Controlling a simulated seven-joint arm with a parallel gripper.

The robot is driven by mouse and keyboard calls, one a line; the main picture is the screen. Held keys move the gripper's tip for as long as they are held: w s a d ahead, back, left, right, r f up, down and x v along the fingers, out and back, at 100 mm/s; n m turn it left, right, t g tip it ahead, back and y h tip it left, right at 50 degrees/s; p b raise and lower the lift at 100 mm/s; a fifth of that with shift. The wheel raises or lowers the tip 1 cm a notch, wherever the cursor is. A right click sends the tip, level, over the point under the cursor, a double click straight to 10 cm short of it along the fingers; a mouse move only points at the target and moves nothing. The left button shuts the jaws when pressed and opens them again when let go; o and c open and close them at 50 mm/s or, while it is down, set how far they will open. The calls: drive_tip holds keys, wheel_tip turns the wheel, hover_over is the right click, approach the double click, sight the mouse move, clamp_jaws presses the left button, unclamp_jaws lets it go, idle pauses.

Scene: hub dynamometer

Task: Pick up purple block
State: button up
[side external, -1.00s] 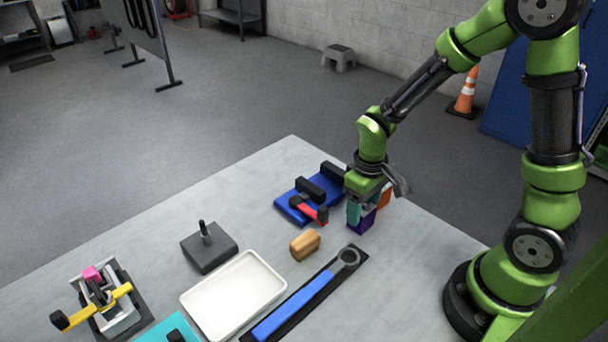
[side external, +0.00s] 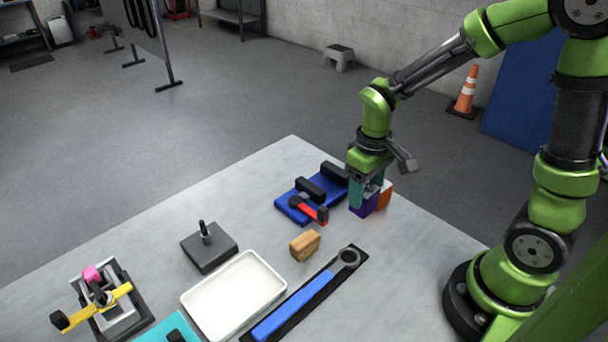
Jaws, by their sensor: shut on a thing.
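The purple block (side external: 363,206) is between the teal fingers of my gripper (side external: 367,192), near the far right part of the table. My gripper points down and is shut on the block. The block appears slightly above the tabletop. The fingers cover its upper part. An orange block (side external: 386,193) is right behind it to the right, partly hidden; I cannot tell whether the two touch.
A blue fixture (side external: 290,208) with black blocks and a red handle lies close on the left. A wooden block (side external: 304,245), a blue-handled wrench (side external: 292,307) and a white tray (side external: 234,293) are nearer. The table (side external: 400,270) is clear in front of the gripper.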

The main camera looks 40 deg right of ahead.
drive_tip(key=shift+r, duration=1.4)
